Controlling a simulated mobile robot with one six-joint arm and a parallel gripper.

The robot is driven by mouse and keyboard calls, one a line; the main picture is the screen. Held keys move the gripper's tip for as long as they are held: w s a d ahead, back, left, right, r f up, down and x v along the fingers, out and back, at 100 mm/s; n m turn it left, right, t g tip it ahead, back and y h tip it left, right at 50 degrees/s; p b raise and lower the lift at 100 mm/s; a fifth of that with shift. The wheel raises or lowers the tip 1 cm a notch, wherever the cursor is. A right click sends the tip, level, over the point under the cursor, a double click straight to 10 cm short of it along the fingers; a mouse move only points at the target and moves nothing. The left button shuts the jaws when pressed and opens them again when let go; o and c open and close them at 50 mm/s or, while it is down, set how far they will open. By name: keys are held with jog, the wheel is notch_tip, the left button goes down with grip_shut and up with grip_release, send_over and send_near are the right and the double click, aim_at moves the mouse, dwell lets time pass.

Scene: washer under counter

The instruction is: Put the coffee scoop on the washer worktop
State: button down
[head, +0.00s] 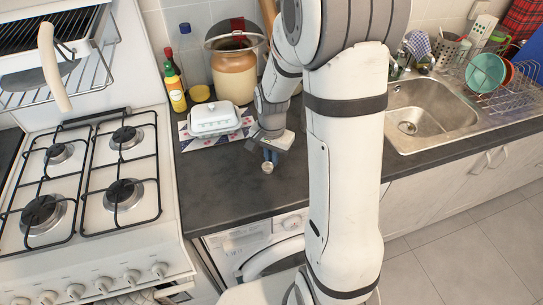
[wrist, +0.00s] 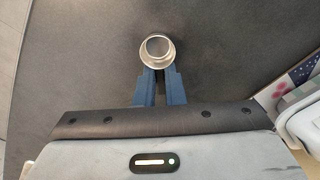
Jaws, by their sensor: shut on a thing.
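The coffee scoop, a small round metal cup, shows in the wrist view (wrist: 157,48) at the tips of my gripper's blue fingers (wrist: 159,76). The fingers are shut on it. In the head view the scoop (head: 267,168) is small and pale, just below my gripper (head: 270,156). The dark washer worktop (head: 230,195) lies beneath it, with the washer (head: 262,245) under the counter. I cannot tell whether the scoop touches the worktop or is a little above it. My fingers hide part of the scoop.
A white butter dish (head: 214,118) on a patterned mat (head: 188,141) stands behind left of my gripper. A stoneware jar (head: 234,75), bottles (head: 174,85) and a small yellow bowl (head: 199,93) stand farther back. The stove (head: 90,180) is left, the sink (head: 425,112) right. The worktop's front left is clear.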

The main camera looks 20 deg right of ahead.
jog(key=c, duration=1.5)
grip_release()
jog(key=shift+f, duration=0.1)
notch_tip(320, 180, up, 12)
jog(key=shift+s+a+r+n+t, duration=0.3)
jog(key=shift+s+r+n+t, duration=0.4)
jog(key=shift+s+n, duration=1.4)
jog(key=shift+s+a+r+n+t, duration=0.35)
jog(key=shift+s+r+n, duration=0.65)
jog(key=shift+s, duration=2.25)
jog(key=shift+s+a+r+n+t, duration=0.25)
jog(key=shift+s+r+n+t, duration=0.6)
jog(key=shift+s, duration=1.8)
jog(key=shift+n+g, duration=0.3)
jog(key=shift+n, duration=0.25)
